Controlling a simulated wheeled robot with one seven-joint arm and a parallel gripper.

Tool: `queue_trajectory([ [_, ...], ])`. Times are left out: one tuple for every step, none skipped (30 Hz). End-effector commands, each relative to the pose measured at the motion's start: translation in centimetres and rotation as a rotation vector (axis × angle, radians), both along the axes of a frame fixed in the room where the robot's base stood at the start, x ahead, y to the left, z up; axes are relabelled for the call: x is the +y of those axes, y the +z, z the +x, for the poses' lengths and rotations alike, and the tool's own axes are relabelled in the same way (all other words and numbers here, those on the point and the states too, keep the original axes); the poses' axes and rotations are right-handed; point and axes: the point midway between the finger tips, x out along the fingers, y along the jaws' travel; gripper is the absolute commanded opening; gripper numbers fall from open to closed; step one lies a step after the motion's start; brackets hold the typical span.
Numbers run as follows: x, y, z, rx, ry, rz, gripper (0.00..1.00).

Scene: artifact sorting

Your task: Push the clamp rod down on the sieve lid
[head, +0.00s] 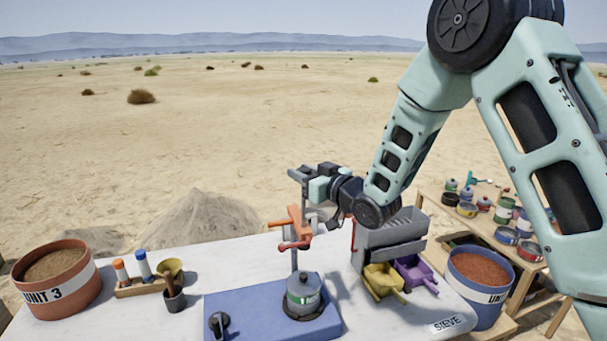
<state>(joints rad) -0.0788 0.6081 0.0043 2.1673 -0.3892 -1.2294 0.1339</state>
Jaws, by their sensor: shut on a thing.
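The sieve (303,301) is a grey pot with a green band, standing on a round dark seat of the blue shaker base (255,315). Its grey lid (303,284) with a small knob is on top. Above it is an orange clamp arm (294,219) with a red handle (293,245), on a thin grey upright. My gripper (305,188) is above the orange arm, shut on the upper part of the clamp rod (305,207). The fingers hide part of the rod. The orange arm stands clearly above the lid, with a gap between.
A grey box-shaped device (391,240) stands right of the clamp, with yellow (383,281) and purple (416,272) scoops before it. A rack with brushes (142,285) and a UNIT 3 bucket (56,278) are left. A blue bucket (480,284) and side table (440,200) are right.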

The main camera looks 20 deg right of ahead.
Motion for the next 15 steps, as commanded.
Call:
queue_trajectory([
  [0.0, -1.4, 0.0, 0.000, 0.000, 0.000, 0.00],
  [0.0, -1.8, 0.0, 0.000, 0.000, 0.000, 0.00],
  [0.0, -2.4, 0.0, 0.001, 0.000, 0.000, 0.00],
  [0.0, -2.8, 0.0, 0.001, 0.000, 0.000, 0.00],
  [0.0, -3.2, 0.0, 0.001, 0.000, 0.000, 0.00],
  [0.0, -3.7, 0.0, 0.001, 0.000, 0.000, 0.00],
  [0.0, -4.1, 0.0, 0.001, 0.000, 0.000, 0.00],
  [0.0, -4.5, 0.0, 0.002, 0.000, -0.001, 0.00],
  [0.0, -5.1, 0.0, 0.002, 0.000, -0.001, 0.00],
  [0.0, -5.5, 0.0, 0.002, 0.000, -0.001, 0.00],
  [0.0, -5.9, 0.0, 0.001, 0.000, 0.000, 0.00],
  [0.0, -6.4, 0.0, 0.001, 0.000, 0.000, 0.00],
  [0.0, -6.8, 0.0, 0.001, 0.000, 0.000, 0.00],
  [0.0, -7.2, 0.0, 0.001, 0.000, 0.000, 0.00],
  [0.0, -7.7, 0.0, 0.001, 0.000, 0.000, 0.00],
])
